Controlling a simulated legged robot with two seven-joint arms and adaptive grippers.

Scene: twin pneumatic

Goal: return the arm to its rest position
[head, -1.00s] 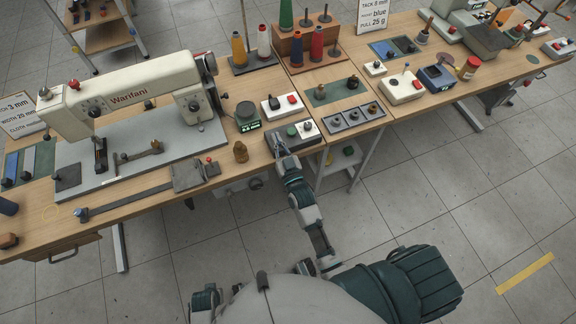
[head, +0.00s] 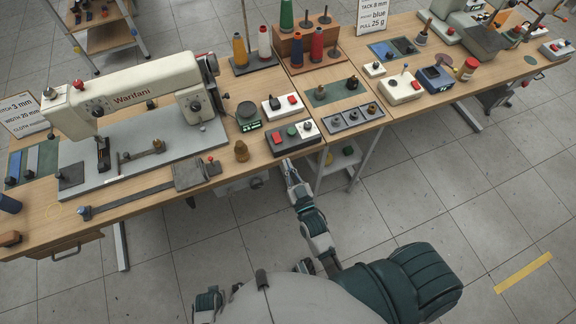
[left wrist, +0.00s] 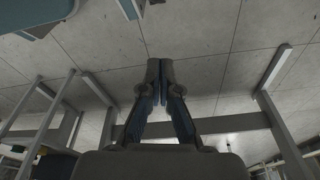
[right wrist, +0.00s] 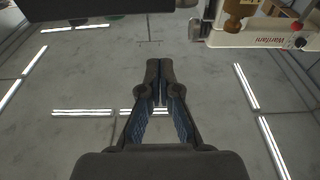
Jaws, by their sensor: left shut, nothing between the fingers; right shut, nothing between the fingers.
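My right gripper (head: 287,163) is at the front edge of the workbench, just below the grey button box (head: 292,147) with its red, green and black buttons. It is apart from the box as far as I can see. In the right wrist view its fingers (right wrist: 158,66) are together and empty. My left gripper does not show in the head view. In the left wrist view its fingers (left wrist: 160,64) are closed with nothing between them.
A white sewing machine (head: 135,92) stands on the wooden bench at left. Trays, spools and small boxes cover the bench to the right.

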